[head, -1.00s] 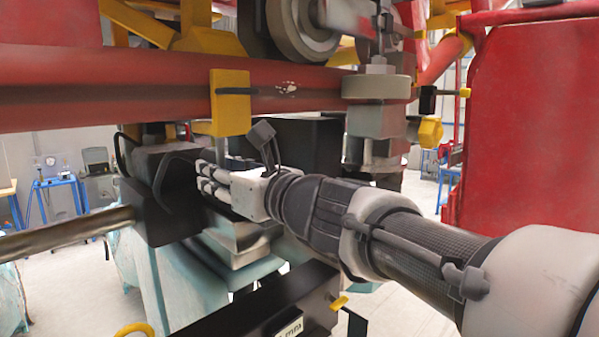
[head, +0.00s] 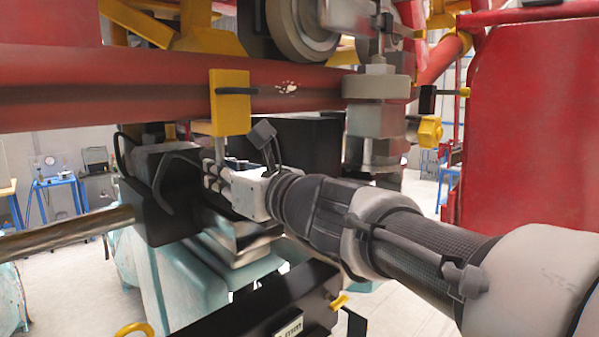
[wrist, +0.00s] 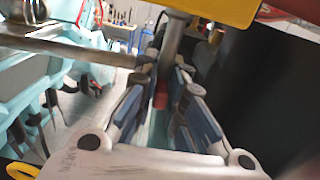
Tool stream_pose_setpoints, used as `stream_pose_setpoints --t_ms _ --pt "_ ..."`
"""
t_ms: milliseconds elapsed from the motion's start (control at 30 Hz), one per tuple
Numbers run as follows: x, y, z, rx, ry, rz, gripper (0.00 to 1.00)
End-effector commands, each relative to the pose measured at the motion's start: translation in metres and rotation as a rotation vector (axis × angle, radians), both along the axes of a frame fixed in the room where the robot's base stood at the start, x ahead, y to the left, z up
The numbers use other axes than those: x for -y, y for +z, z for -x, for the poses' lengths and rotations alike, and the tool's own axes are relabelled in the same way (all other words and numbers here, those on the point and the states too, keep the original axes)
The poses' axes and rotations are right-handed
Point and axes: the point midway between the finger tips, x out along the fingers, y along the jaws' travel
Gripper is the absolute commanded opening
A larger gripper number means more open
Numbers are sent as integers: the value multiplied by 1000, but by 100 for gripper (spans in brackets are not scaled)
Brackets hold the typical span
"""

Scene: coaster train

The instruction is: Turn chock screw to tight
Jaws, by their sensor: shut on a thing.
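The yellow chock block (head: 230,102) sits against the red rail, with a short dark bar at its face. It also shows at the top of the wrist view (wrist: 215,8). A grey screw shaft (wrist: 174,38) comes down from the block, between my fingers. My gripper (head: 215,172) is below the block, its fingers around the lower part of the shaft. In the wrist view my gripper (wrist: 171,82) has its blue-padded fingers close to the shaft on both sides. How tight the screw is cannot be seen.
The red rail (head: 120,88) runs above my arm. A black block (head: 165,195) with a metal rod (head: 65,232) stands left of my gripper. A grey roller assembly (head: 376,120) hangs right of the chock. A red panel (head: 525,120) stands at the right.

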Motion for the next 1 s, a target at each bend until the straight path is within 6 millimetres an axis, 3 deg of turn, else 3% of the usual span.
stream_pose_setpoints --t_ms 367,1000 --pt "2 2 -3 -5 167 1 0" --pt "1 5 -3 -7 768 0 0"
